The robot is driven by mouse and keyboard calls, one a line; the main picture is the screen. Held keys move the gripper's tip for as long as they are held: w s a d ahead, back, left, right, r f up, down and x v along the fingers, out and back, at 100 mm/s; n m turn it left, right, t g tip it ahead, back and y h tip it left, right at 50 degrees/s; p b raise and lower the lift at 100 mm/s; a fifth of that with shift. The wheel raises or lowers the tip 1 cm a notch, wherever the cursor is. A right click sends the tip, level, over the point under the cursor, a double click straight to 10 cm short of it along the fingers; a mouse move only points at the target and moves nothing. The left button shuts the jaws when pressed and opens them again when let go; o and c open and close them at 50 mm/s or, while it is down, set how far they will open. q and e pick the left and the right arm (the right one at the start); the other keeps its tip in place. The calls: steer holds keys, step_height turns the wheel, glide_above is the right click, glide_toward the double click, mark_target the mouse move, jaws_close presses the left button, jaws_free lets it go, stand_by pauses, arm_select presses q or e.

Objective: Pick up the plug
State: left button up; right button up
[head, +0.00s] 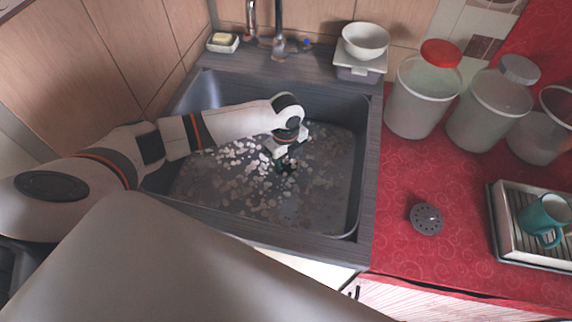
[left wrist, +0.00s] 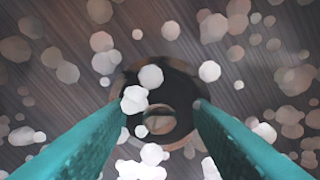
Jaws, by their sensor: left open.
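In the left wrist view, a dark round plug (left wrist: 181,95) with a small ring (left wrist: 160,122) on it shows at the drain in the sink floor. Pale foam flecks cover part of it, and murky water lies over it. My left gripper (head: 287,168) reaches down into the sink in the head view. Its two teal fingers also show in the left wrist view (left wrist: 165,112), open and apart, with the plug between and beyond them. Nothing is held. The plug cannot be made out in the head view. My right gripper is not in view.
The dark sink (head: 368,150) holds water with floating foam. A grey strainer with holes (head: 427,219) lies on the red counter (head: 400,255). A rack (head: 507,238) with a teal mug (head: 545,217), several jars, a white bowl (head: 365,40) and the faucet (head: 279,30) stand around.

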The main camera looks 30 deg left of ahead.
arm_select(q)
steer(key=shift+c, duration=0.4)
jaws_close()
